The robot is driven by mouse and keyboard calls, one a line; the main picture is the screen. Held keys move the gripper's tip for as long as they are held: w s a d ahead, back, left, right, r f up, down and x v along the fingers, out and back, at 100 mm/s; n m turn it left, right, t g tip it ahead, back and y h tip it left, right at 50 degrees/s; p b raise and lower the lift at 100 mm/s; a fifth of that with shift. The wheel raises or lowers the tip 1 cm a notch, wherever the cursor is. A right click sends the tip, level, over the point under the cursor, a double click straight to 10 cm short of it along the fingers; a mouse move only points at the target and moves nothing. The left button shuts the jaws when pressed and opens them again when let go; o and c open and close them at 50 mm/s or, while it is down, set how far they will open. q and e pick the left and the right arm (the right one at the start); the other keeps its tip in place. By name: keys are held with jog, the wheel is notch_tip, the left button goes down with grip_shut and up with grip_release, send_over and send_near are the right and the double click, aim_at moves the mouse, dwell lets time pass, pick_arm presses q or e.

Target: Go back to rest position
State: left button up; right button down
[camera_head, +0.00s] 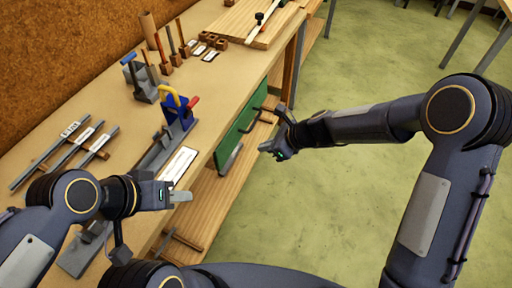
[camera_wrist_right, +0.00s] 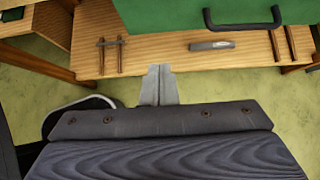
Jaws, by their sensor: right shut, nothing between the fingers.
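My left gripper (camera_head: 180,196) is at the lower left in the head view, over the front edge of the workbench (camera_head: 215,118). Its fingers look close together, but I cannot tell whether they are fully shut. My right gripper (camera_head: 270,149) is out in front of the bench, near the green drawer front. In the right wrist view its fingers (camera_wrist_right: 158,85) are together with nothing between them. Both arms are bent and clear of each other.
The bench holds metal bars (camera_head: 68,155), a blue tool with a yellow handle (camera_head: 178,110), upright tools and a wooden board (camera_head: 245,20). The green drawer (camera_head: 236,137) has a dark handle (camera_wrist_right: 243,19). A wooden lower shelf (camera_wrist_right: 150,50) runs below. Green floor (camera_head: 350,190) is open at right.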

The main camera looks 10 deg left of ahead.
jog(key=shift+d+r, duration=0.25)
jog(key=s+d+r+n+t, duration=0.2)
jog(key=s+d+r+n, duration=0.8)
jog(key=d+r, duration=0.4)
jog(key=s+d+n+h, duration=0.2)
jog(key=s+d+n, duration=0.2)
jog(key=s, duration=0.4)
jog(key=s+d+n+t+h, duration=0.1)
jog(key=s+d+n+h, duration=0.1)
jog(key=s+d+n, duration=0.3)
jog(key=s+d, duration=0.1)
jog(key=s, duration=0.1)
jog(key=shift+s+d+n+h+p, duration=0.25)
jog(key=shift+s+n+h+p, duration=0.05)
jog(key=shift+s+h+p, duration=0.1)
jog(key=shift+w, duration=0.1)
